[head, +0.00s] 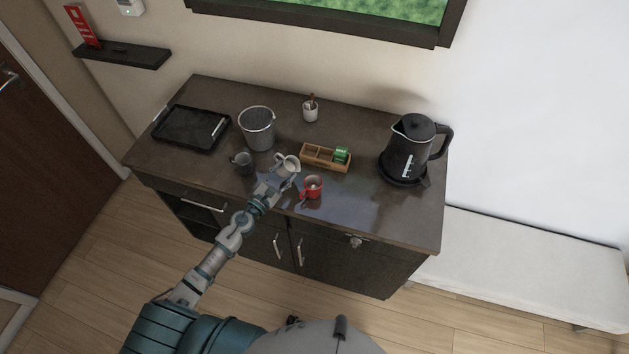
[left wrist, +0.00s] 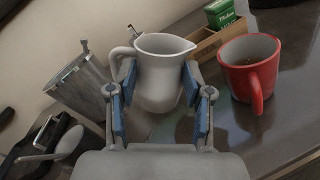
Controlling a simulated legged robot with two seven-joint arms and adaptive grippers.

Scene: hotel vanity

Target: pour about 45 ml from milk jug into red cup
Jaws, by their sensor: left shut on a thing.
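The white milk jug (left wrist: 163,82) is upright between the blue pads of my left gripper (left wrist: 160,105), which is shut on it. In the head view the jug (head: 287,163) is at the end of my left arm, by my left gripper (head: 281,177), over the front middle of the vanity top. The red cup (head: 312,187) stands upright just to the right of the jug and apart from it. In the left wrist view the red cup (left wrist: 247,72) has its handle toward the camera and some brown content inside. The jug's spout points right, toward the cup's side. My right gripper is not seen.
A wooden organiser (head: 324,157) with a green box (head: 342,155) stands behind the cup. A dark grey mug (head: 242,163) and a metal bucket (head: 257,129) are left of the jug. A black kettle (head: 413,143) stands right, a black tray (head: 191,129) left. The right front top is clear.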

